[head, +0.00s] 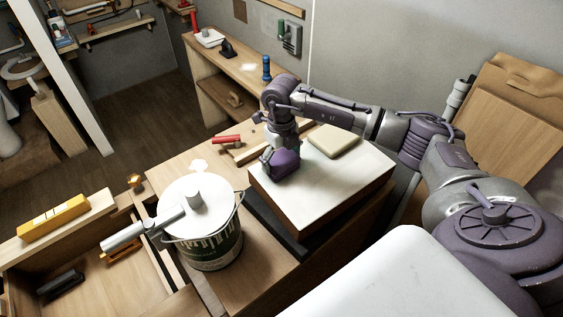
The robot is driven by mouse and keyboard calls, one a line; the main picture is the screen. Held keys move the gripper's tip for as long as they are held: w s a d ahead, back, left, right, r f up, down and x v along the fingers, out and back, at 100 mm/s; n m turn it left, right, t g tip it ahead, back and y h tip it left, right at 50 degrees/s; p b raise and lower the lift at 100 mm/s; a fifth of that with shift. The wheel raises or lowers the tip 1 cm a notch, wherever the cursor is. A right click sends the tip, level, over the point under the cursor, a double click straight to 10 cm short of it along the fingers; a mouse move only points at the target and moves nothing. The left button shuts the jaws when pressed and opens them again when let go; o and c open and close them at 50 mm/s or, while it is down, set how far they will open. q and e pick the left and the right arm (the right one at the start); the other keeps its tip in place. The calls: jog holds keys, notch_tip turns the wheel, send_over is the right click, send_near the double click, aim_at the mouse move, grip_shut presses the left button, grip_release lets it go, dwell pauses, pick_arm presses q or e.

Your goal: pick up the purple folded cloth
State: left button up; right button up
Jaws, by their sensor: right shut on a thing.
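The purple folded cloth (284,165) is at the left part of a white-topped box (325,182) on the wooden bench. My right gripper (275,161) points down at it and is shut on it. The gripper hides part of the cloth, and I cannot tell whether the cloth still touches the box top. My left gripper is not in view.
A beige folded pad (334,141) lies on the same box, right of the gripper. A large can (213,245) with a grey-handled tool on top stands to the left. A red-handled tool (227,140) lies behind. A yellow level (53,217) is far left.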

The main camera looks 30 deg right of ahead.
aim_at(281, 159)
jog(key=shift+r, duration=0.1)
jog(key=shift+w+r+b, duration=0.1)
jog(key=shift+r+b, duration=0.35)
jog(key=shift+r, duration=0.15)
jog(key=r, duration=0.1)
jog(key=r+b, duration=0.1)
jog(key=shift+s+a+r, duration=0.2)
jog(key=shift+s+r, duration=0.05)
jog(key=shift+r, duration=0.15)
jog(key=s+a+r+b, duration=0.3)
jog(key=s+a+r, duration=0.4)
jog(key=s, duration=0.1)
jog(key=shift+s+a, duration=0.2)
